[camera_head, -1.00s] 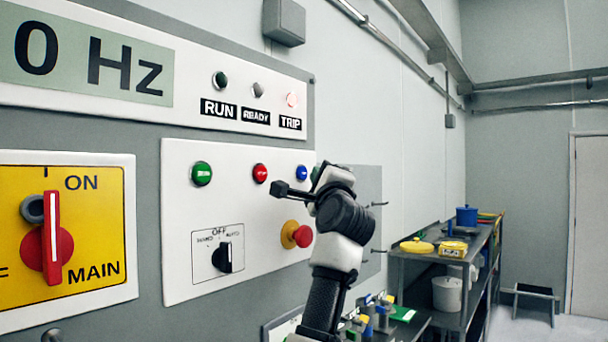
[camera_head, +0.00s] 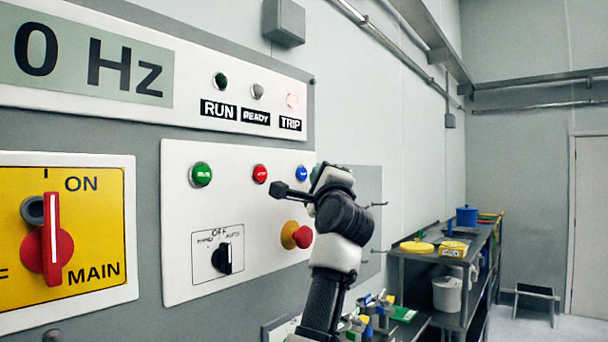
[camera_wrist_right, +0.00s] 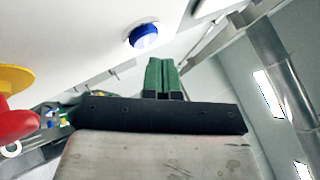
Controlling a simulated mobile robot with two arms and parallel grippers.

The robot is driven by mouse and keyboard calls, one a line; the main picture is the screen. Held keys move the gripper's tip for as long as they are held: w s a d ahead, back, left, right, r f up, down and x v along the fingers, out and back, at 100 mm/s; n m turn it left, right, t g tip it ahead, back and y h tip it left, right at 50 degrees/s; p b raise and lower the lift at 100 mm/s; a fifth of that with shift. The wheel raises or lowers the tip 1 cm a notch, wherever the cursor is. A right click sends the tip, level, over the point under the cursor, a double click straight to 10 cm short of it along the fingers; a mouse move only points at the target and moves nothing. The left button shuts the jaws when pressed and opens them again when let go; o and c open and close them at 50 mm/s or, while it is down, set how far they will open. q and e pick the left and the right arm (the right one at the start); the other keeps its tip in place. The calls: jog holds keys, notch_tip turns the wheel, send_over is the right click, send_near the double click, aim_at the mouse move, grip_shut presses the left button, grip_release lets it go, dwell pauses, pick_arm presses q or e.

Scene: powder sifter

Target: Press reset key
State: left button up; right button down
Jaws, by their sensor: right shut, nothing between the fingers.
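The blue button (camera_head: 302,173) is at the right end of the button row on the white control panel. It also shows in the right wrist view (camera_wrist_right: 143,35), up and left of the fingers. It carries no label that I can read, so I cannot tell from the pictures that it is the reset key. My right gripper (camera_wrist_right: 161,75) is shut and empty, its green fingers together just short of the button and apart from it. In the head view, its wrist hides most of the fingers. My left gripper is not in view.
A red emergency knob (camera_head: 303,237) on a yellow base sits below the blue button, near my right arm. A red button (camera_head: 260,174) and a green button (camera_head: 202,174) are further left. A shelf (camera_head: 440,258) stands at right.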

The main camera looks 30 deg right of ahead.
jog(key=shift+w+a, duration=0.15)
jog(key=shift+w, duration=0.15)
jog(key=shift+w+a+p, duration=0.15)
jog(key=shift+w+p, duration=0.25)
jog(key=shift+p, duration=0.25)
dwell(0.5)
jog(key=shift+s, duration=0.15)
jog(key=shift+s+d+b, duration=0.2)
jog(key=shift+s+b, duration=0.1)
jog(key=shift+s, duration=0.2)
jog(key=shift+s+d, duration=0.1)
jog(key=s, duration=0.1)
jog(key=s+d+b, duration=0.1)
jog(key=s, duration=0.1)
jog(key=s+d, duration=0.1)
jog(key=shift+s+b, duration=0.25)
jog(key=shift+b, duration=0.05)
jog(key=shift+a+f, duration=0.1)
dwell(0.9)
